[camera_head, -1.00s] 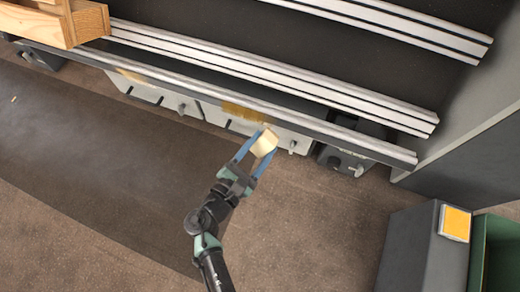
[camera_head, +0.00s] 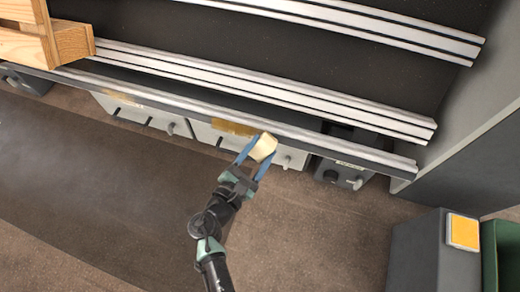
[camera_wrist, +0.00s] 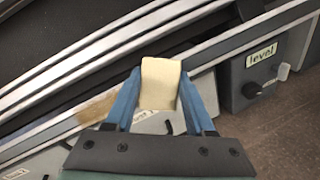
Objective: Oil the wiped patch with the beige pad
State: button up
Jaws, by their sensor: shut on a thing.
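My gripper (camera_head: 256,150) is shut on the beige pad (camera_head: 263,147), a pale block held between two blue fingers. In the wrist view the pad (camera_wrist: 160,85) stands out between the fingers, in front of the rail. A yellow-brown patch (camera_head: 234,128) marks the front rail's side, just left of the pad and above it in the head view. It also shows left of the fingers in the wrist view (camera_wrist: 97,107). A fainter brownish patch (camera_head: 122,98) lies farther left along the rail. I cannot tell whether the pad touches the rail.
The long front rail (camera_head: 320,142) crosses in front of me. Grey boxes with knobs hang below it, one labelled "level" (camera_wrist: 261,55). A wooden pallet (camera_head: 72,42) sits at the upper left. A grey cabinet with a yellow square (camera_head: 463,232) stands lower right, beside a green bin (camera_head: 506,252).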

jog(key=shift+w+d+f+b, duration=0.2)
jog(key=shift+w+f+b, duration=0.1)
jog(key=shift+w+b, duration=0.15)
jog(key=shift+w+d+f+b, duration=0.15)
jog(key=shift+w+f+b, duration=0.15)
jog(key=shift+w, duration=0.2)
dwell(0.5)
jog(key=shift+r, duration=0.1)
jog(key=shift+w+a+b, duration=0.15)
jog(key=shift+w+a, duration=0.15)
jog(key=shift+a, duration=0.7)
jog(key=shift+w+a+b, duration=0.15)
jog(key=shift+w+a, duration=0.15)
jog(key=shift+a, duration=0.65)
